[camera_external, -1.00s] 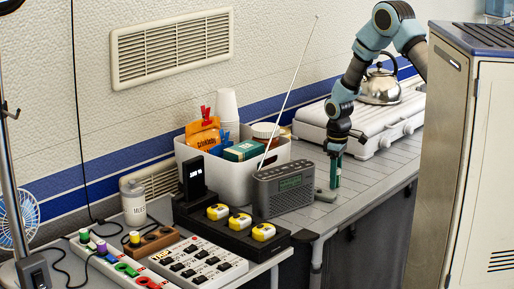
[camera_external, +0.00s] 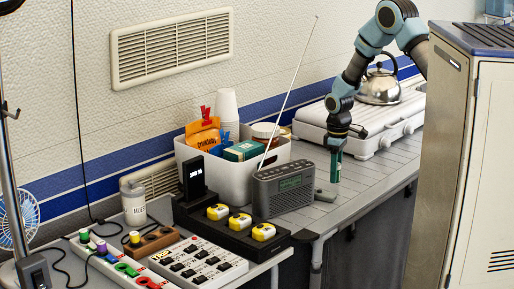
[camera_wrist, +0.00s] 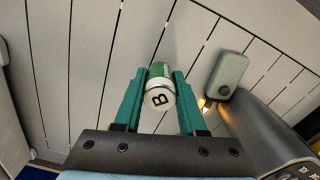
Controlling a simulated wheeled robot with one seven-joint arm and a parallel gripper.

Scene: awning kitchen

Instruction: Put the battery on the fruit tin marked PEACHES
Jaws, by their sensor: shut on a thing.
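My gripper (camera_wrist: 160,74) is shut on a green and white cylinder with a black "B" on its end, the battery (camera_wrist: 160,97), in the wrist view. The battery sits between the two teal fingers. In the external view my gripper (camera_external: 336,168) points down over the slatted counter, right of the grey radio. The battery cannot be made out between the fingers there. I see no tin marked PEACHES in either view.
The radio (camera_external: 282,190) with its long aerial and a small grey-green device (camera_wrist: 229,74) are close to my gripper. A white bin (camera_external: 225,178) stands behind the radio. A kettle (camera_external: 380,86) is on the white stove at the back. Slatted counter (camera_external: 375,178) is clear to the right.

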